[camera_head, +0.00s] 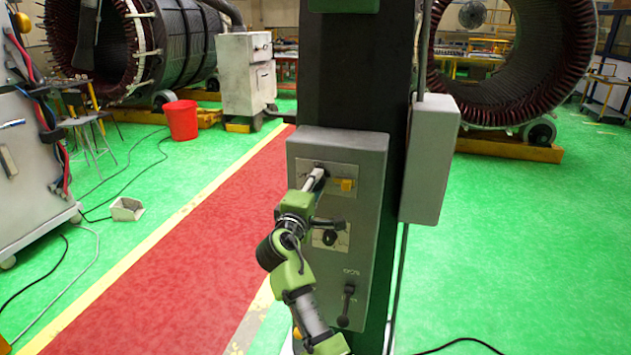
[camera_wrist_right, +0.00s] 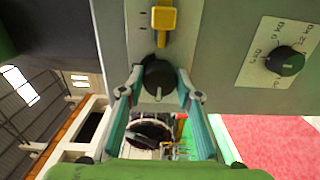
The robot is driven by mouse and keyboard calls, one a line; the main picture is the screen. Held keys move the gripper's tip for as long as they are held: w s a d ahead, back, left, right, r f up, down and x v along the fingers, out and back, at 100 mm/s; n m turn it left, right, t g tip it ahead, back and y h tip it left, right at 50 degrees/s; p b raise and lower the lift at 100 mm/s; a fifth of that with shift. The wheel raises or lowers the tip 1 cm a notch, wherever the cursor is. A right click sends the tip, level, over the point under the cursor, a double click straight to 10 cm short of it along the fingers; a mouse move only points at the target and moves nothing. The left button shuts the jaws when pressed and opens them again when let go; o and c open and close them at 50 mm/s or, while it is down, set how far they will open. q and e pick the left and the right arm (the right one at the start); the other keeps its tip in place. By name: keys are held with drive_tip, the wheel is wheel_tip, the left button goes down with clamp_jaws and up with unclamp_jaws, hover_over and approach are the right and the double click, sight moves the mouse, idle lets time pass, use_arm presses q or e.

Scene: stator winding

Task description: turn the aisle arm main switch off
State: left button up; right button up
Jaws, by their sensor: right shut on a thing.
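A grey control box (camera_head: 375,160) is mounted on the dark column. Its upper plate carries a yellow switch (camera_head: 347,185) and, to its left, a black rotary knob mostly hidden by my right gripper (camera_head: 318,173). In the right wrist view the gripper (camera_wrist_right: 160,80) is shut on this black knob (camera_wrist_right: 157,76), one finger on each side. The yellow switch (camera_wrist_right: 163,18) is just beyond the knob, apart from the fingers. I cannot read which control is labelled as the main switch. My left gripper is not in view.
Lower on the box are another black knob (camera_head: 330,237), also in the wrist view (camera_wrist_right: 285,61), and a black lever (camera_head: 347,305). A second grey box (camera_head: 432,160) is on the column's right side. A red bucket (camera_head: 181,120) stands back left. The red aisle (camera_head: 200,270) is clear.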

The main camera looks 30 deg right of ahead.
drive_tip(key=shift+d+r, duration=0.1)
idle(0.5)
drive_tip(key=o, duration=1.1)
drive_tip(key=v, duration=1.2)
